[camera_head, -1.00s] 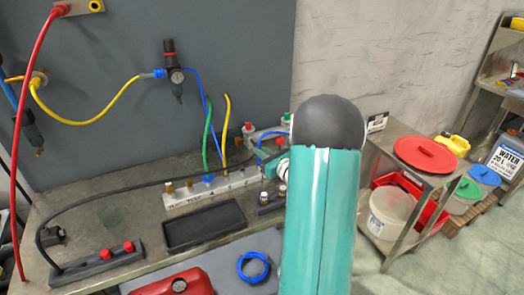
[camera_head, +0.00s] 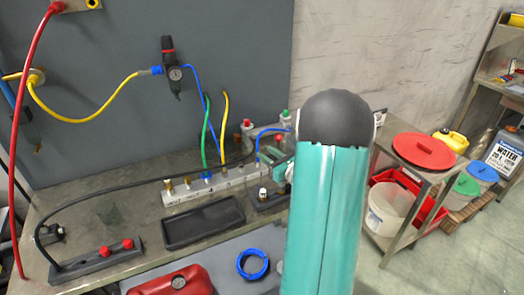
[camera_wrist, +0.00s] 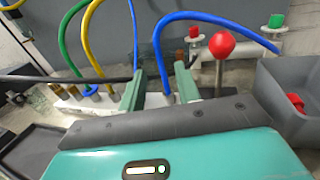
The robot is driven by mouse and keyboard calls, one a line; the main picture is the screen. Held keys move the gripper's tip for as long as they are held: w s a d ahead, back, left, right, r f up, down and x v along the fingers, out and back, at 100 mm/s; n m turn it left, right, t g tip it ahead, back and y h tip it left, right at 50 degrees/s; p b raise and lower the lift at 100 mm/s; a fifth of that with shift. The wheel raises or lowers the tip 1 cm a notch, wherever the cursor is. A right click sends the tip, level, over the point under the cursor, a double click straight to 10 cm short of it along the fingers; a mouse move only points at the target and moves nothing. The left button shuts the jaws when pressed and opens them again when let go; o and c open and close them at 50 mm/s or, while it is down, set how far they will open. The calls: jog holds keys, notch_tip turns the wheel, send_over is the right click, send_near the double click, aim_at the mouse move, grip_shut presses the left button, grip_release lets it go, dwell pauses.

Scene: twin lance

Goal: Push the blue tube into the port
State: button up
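The loose blue tube (camera_wrist: 159,48) arches in from the right in the wrist view and drops between the fingers of my gripper (camera_wrist: 158,88). The green fingers stand apart, with gaps beside the tube. The tube's lower end is near the pale port block (camera_wrist: 154,101); whether it touches a port is hidden behind my gripper. In the head view the blue tube (camera_head: 270,131) curves at the right end of the white port block (camera_head: 188,197). My gripper (camera_head: 277,165) is there, mostly hidden by my teal arm.
Green (camera_head: 206,130) and yellow (camera_head: 225,125) tubes stand in the block. A red ball knob (camera_wrist: 222,45) rises right of my fingers, with a grey bin (camera_wrist: 287,88) beyond. A black tray (camera_head: 203,222) and a blue coil (camera_head: 253,265) lie in front.

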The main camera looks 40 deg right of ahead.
jog(key=s, duration=0.9)
jog(key=shift+s+a, duration=0.1)
jog(key=shift+s, duration=0.3)
jog(key=w+a+r+n+g+y, duration=0.1)
jog(key=a+r+n+g+y, duration=0.15)
jog(key=a+n, duration=0.55)
jog(key=a+r+n+g+y, duration=0.2)
jog(key=a+n+g+y, duration=0.2)
jog(key=a, duration=0.7)
jog(key=w+a+r+n+g+y, duration=0.1)
jog(key=a+r+n+g+y, duration=0.2)
jog(key=a+n, duration=0.5)
jog(key=s+a+r+n+g+h, duration=0.3)
jog(key=s+a+n+h, duration=0.6)
jog(key=n, duration=0.7)
jog(key=shift+s+a+r, duration=0.15)
jog(key=shift+s+r, duration=0.35)
jog(key=shift+s, duration=0.45)
